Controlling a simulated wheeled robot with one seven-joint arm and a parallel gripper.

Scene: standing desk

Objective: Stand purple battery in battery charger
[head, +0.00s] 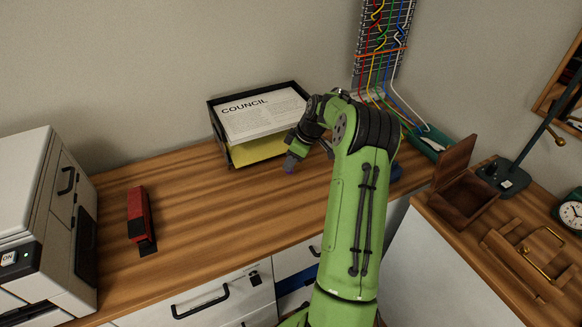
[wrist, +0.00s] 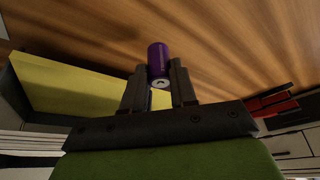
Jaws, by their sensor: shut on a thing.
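The purple battery (wrist: 158,56) is held between the two fingers of my gripper (wrist: 158,84) in the wrist view, with one end sticking out past the fingertips. In the head view my gripper (head: 291,160) is above the desk in front of the paper tray, and a small purple bit of the battery (head: 289,169) shows at its tip. The battery appears clear of the desk top. I cannot pick out the battery charger for certain; my green arm hides part of the desk. A small dark blue thing (head: 396,172) shows partly behind the arm.
A black paper tray (head: 228,151) with white and yellow sheets stands behind my gripper. A red stapler (head: 138,212) and a white printer (head: 30,200) are at left. An open wooden box (head: 466,200) and green tray (head: 432,142) are at right. The desk's middle is clear.

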